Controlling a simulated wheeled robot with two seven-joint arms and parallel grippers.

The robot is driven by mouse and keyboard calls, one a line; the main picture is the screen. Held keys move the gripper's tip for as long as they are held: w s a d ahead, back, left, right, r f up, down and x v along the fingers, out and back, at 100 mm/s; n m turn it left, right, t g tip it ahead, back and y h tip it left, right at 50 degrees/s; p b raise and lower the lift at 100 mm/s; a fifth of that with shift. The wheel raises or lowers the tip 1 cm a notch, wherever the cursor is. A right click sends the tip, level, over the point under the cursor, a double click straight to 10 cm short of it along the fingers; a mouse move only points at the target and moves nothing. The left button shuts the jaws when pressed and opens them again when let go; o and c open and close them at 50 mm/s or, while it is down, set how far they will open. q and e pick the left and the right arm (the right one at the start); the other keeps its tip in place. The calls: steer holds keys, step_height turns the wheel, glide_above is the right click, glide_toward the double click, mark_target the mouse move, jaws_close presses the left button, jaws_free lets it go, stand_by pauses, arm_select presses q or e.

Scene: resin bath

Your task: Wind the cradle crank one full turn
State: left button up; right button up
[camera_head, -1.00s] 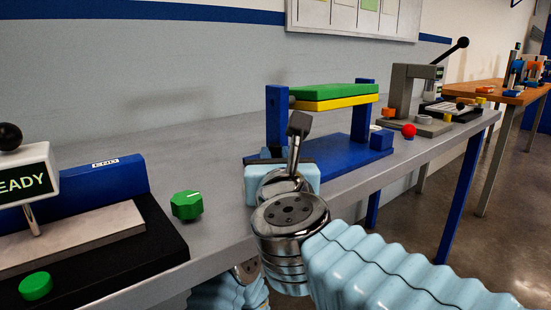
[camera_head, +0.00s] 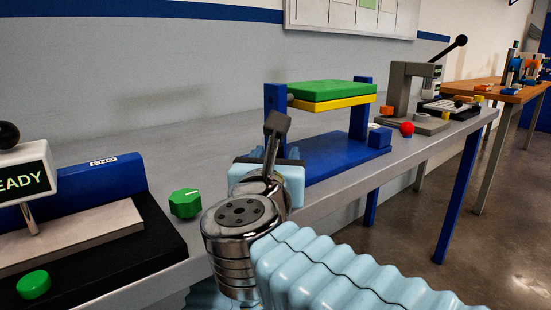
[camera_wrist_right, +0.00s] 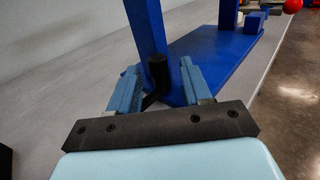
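The cradle stands on the grey bench, with two blue uprights on a blue base (camera_head: 345,155) and a green and yellow plate (camera_head: 333,90) held level between them. The crank handle (camera_wrist_right: 158,74), a black upright knob on a dark arm, shows in the right wrist view beside the near upright. My right gripper (camera_head: 278,155) is at the near end of the cradle. In the right wrist view its light-blue fingers (camera_wrist_right: 157,88) stand apart on either side of the handle, with gaps showing. The crank is hidden behind my wrist in the head view. My left gripper is not in view.
A green knob (camera_head: 185,203) sits on the bench left of my wrist. A grey press (camera_head: 398,95) and a red ball (camera_head: 407,129) stand beyond the cradle.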

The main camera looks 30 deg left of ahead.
steer(key=shift+s, duration=0.1)
steer(key=b+v, duration=0.1)
steer(key=v, duration=1.2)
steer(key=shift+s+b, duration=0.3)
steer(key=shift+s, duration=0.05)
steer(key=shift+d+f, duration=0.1)
